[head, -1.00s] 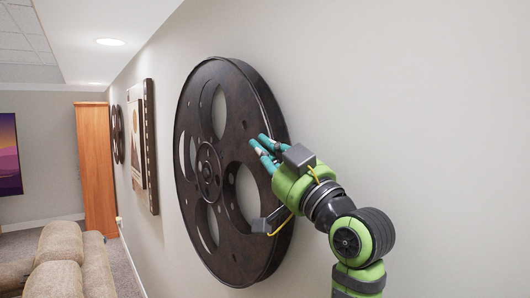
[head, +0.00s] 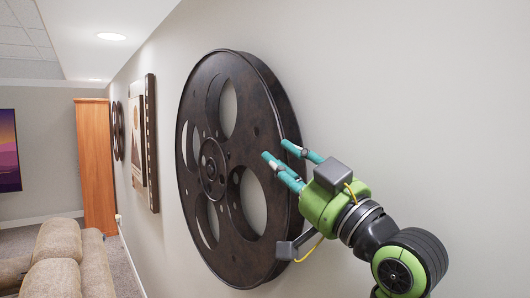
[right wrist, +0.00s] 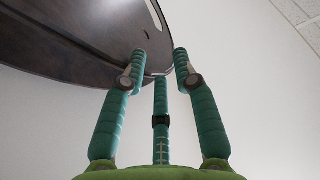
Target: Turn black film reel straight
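The black film reel (head: 262,110) is a large dark disc with round cut-outs, mounted on the wall at the centre of the head view. One large cut-out lies above the hub, another right and below it. My right gripper (head: 279,152) is at the reel's right rim with its teal fingers pointing left toward it. The right wrist view shows the fingers (right wrist: 157,62) spread apart, with the reel's edge (right wrist: 85,38) near or between the fingertips. I cannot tell whether they touch it. My left gripper is not in view.
Framed pictures (head: 138,142) and a smaller dark reel (head: 117,130) hang farther along the same wall. A wooden cabinet (head: 95,165) stands at the back. A beige sofa (head: 58,240) is at the lower left. The wall right of the reel is bare.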

